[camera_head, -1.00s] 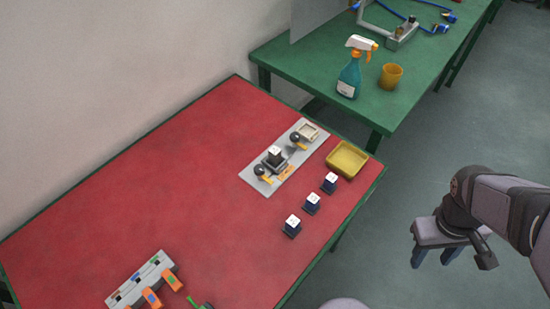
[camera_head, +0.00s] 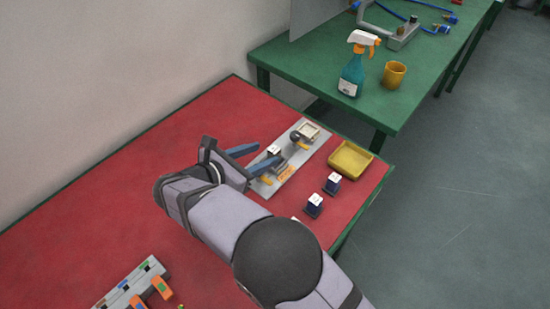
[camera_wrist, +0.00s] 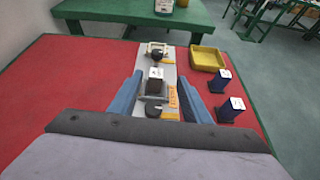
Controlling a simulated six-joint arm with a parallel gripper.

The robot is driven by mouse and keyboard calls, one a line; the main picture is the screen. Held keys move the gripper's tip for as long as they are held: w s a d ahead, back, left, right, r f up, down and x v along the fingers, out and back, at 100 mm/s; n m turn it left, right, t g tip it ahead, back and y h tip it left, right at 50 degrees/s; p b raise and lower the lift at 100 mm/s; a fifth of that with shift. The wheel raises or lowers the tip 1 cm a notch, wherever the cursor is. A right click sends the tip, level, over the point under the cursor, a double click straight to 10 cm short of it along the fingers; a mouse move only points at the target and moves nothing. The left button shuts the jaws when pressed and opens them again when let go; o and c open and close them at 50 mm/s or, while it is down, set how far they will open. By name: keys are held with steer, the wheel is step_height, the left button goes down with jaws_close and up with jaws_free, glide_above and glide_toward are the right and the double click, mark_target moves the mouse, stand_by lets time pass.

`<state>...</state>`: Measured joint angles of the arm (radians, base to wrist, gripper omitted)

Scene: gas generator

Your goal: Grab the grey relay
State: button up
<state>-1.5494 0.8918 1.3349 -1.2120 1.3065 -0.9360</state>
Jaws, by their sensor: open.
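The grey relay (camera_head: 273,152), a small dark grey block with a white top, sits upright in a holder on the light grey plate (camera_head: 316,144). In the wrist view the relay (camera_wrist: 156,73) shows ahead, between the lines of the two blue fingers. My gripper (camera_head: 267,153) is open and empty, its fingertips close to the relay and the holder. In the wrist view my gripper (camera_wrist: 160,76) points along the plate with one finger on each side. I cannot tell the gap in height. The near part of the holder is partly hidden by my gripper in the head view.
Dark blue relays with white tops (camera_head: 332,183) (camera_head: 313,205) stand right of the plate. A yellow tray (camera_head: 350,160) lies near the red table's right edge. A fuse strip (camera_head: 130,283) is at lower left. The green table (camera_head: 425,75) holds a spray bottle and cup.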

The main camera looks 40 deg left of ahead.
mark_target(271, 154)
steer(key=shift+s+a+f+n, duration=0.15)
steer(key=shift+a+f, duration=0.05)
steer(key=shift+f, duration=0.3)
steer(key=shift+s+a+f+n, duration=0.1)
steer(key=shift+a+f+n, duration=0.05)
steer(key=shift+f, duration=0.3)
steer(key=shift+p+x, duration=1)
steer(key=shift+x, duration=2.15)
steer(key=shift+w+f, duration=0.2)
steer(key=shift+w, duration=0.35)
jaws_close()
